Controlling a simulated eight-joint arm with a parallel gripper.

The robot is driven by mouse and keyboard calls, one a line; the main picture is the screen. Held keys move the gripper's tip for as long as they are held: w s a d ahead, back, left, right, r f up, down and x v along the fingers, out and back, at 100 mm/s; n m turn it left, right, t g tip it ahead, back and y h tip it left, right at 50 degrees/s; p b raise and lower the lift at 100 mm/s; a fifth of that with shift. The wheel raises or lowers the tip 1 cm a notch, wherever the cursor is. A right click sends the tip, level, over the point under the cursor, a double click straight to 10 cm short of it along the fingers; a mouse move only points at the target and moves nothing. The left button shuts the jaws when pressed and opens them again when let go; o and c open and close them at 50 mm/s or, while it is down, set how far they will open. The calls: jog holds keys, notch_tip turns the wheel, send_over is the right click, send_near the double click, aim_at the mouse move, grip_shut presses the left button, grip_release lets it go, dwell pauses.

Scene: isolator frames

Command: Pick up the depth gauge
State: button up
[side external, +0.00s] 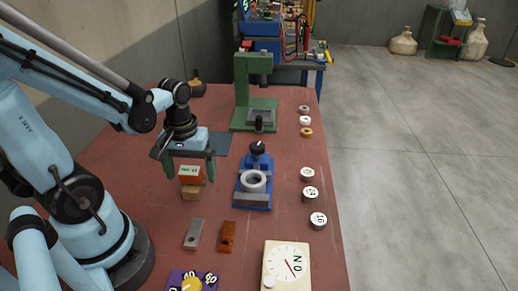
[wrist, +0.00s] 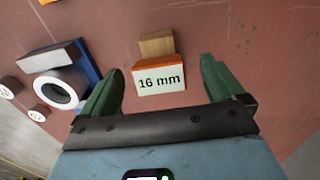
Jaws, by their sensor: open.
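No part is labelled depth gauge. An orange block (side external: 191,175) with a white label stands on the red bench; in the wrist view its label (wrist: 159,80) reads 16 mm. A wooden block (side external: 191,193) adjoins it and also shows in the wrist view (wrist: 156,44). My gripper (side external: 189,168) is open and empty, with its green fingers wide apart. In the wrist view my gripper (wrist: 162,70) has one finger on each side of the orange block, with gaps. I cannot tell how high the fingertips are above the bench.
A blue vise-like fixture (side external: 257,203) with a grey ring stands to the right. A green press (side external: 248,85) stands behind. Metal (side external: 194,233) and brown (side external: 227,236) blocks and a white dial board (side external: 286,255) lie in front. Several round weights (side external: 311,193) line the right edge.

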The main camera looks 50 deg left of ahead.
jog(key=shift+f, duration=0.8)
jog(key=c, duration=1.4)
jog(key=shift+o, duration=0.2)
jog(key=shift+r, duration=0.2)
